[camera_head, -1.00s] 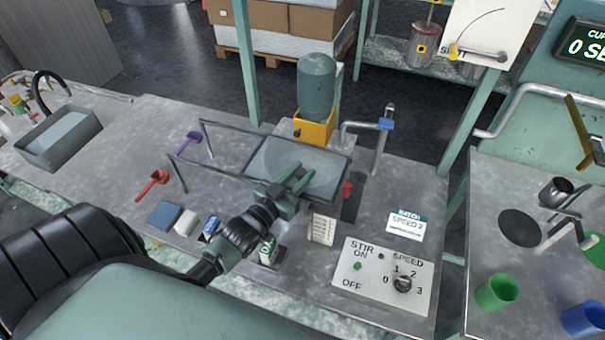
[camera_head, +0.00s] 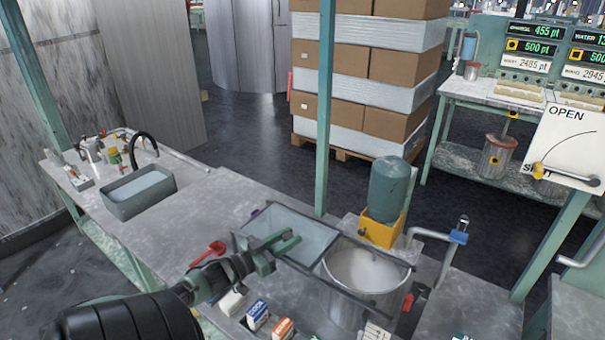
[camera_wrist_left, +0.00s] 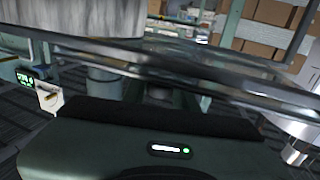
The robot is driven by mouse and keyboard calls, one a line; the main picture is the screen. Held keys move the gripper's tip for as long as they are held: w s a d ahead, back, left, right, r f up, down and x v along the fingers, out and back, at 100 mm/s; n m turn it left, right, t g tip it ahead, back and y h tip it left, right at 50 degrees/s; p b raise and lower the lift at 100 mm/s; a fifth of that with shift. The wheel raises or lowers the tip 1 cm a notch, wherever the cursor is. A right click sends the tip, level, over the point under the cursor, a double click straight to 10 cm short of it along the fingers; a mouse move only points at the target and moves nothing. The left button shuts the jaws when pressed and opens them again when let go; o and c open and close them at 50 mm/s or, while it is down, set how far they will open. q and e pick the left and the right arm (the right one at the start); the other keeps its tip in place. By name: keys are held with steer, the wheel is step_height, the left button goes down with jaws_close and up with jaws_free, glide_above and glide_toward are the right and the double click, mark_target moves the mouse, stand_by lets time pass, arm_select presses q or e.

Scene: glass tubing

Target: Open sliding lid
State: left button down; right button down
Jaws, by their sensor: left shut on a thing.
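The sliding lid (camera_head: 308,236) is a dark-framed glassy panel on two long dark rails. It lies to the left of a round metal vat (camera_head: 365,270), whose mouth is uncovered in the head view. My left gripper (camera_head: 277,245) is shut on the lid near its left part; the fingers hide the exact grip point. In the left wrist view, dark blurred bars cross the picture close to the camera; I cannot tell which are lid and which are rail. My right gripper is not in view.
A green tank on a yellow mixer block (camera_head: 381,228) stands behind the vat. A pipe with a blue handle (camera_head: 458,237) is to its right. A red scoop (camera_head: 208,252) and small boxes (camera_head: 257,314) lie near my left arm. A grey basin (camera_head: 138,193) stands far left.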

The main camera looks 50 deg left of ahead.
arm_select(q)
steer(key=shift+s+a, duration=0.1)
steer(key=shift+a, duration=0.25)
steer(key=c, duration=1.1)
jaws_free()
steer(key=s, duration=0.7)
steer(key=shift+s, duration=0.4)
steer(key=shift+s+a+f, duration=0.1)
